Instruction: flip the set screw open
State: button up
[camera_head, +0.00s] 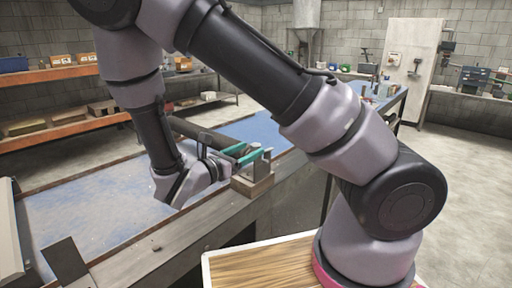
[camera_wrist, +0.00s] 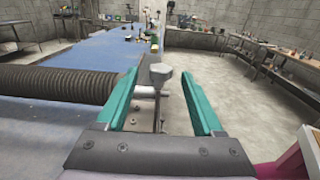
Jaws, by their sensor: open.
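The set screw (camera_wrist: 161,75) shows in the wrist view as a pale grey knob on a short stem, between and beyond the teal fingers. My gripper (camera_wrist: 164,85) is open, with one finger to each side of the set screw, and I see no contact. The dark ribbed tube (camera_wrist: 62,84) lies to the left of the fingers in the wrist view. The screw is too small to make out in the head view.
The blue-topped bench (camera_head: 95,215) runs under the tube and away to the back. Shelves (camera_head: 60,75) with boxes stand at the left wall. Open floor (camera_head: 470,160) lies to the right of the bench.

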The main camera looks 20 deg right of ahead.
aim_at(252, 148)
jog(key=shift+x, duration=1.95)
grip_shut()
